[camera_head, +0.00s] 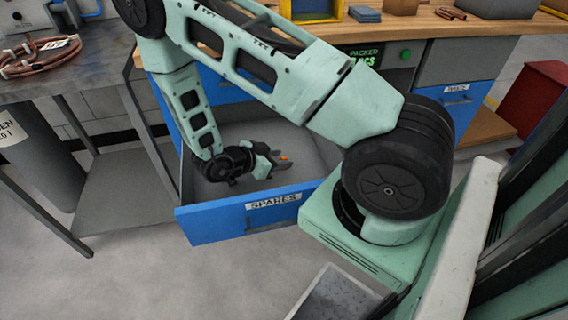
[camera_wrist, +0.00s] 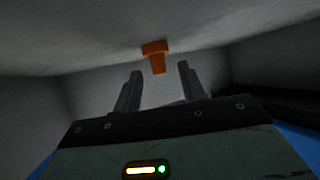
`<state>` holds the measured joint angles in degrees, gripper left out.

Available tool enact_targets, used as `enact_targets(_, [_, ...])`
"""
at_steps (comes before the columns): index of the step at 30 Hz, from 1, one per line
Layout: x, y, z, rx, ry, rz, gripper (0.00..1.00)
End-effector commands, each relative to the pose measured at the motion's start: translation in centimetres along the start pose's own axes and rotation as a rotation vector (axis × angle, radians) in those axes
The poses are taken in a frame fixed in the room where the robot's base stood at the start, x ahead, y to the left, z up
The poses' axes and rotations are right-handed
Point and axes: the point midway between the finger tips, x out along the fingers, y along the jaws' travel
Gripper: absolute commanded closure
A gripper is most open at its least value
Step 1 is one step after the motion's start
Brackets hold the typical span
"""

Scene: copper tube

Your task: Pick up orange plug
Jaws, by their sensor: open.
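The orange plug (camera_wrist: 155,54) lies on the grey floor of the open blue drawer (camera_head: 250,222) labelled SPARES. It has a wide head and a narrower stem, and the stem points toward my gripper in the wrist view. In the head view only a small orange bit of the plug (camera_head: 284,157) shows by my fingertips. My gripper (camera_wrist: 158,78) is open and inside the drawer, with a finger to each side of the line to the plug. The plug appears just beyond the fingertips, and nothing is held. Whether they touch it cannot be told.
A wooden workbench (camera_head: 470,28) stands behind, with copper pieces on top. A metal table (camera_head: 85,75) with coiled copper tube (camera_head: 40,58) is at left. A red box (camera_head: 535,105) stands at right.

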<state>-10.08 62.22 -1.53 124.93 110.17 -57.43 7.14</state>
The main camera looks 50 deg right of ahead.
Motion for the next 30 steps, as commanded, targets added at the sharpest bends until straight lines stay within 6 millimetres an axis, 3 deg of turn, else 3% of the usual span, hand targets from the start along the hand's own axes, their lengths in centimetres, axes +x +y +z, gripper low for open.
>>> enact_targets(2, [0.0,0.0,0.0,0.000,0.000,0.000,0.61])
enact_targets(6, [0.0,0.0,0.0,0.000,0.000,0.000,1.00])
enact_targets(22, [-0.2,0.0,-0.2,0.000,0.000,0.000,1.00])
enact_targets(30, [-2.3,-0.1,-4.0,0.003,-0.002,-0.001,1.00])
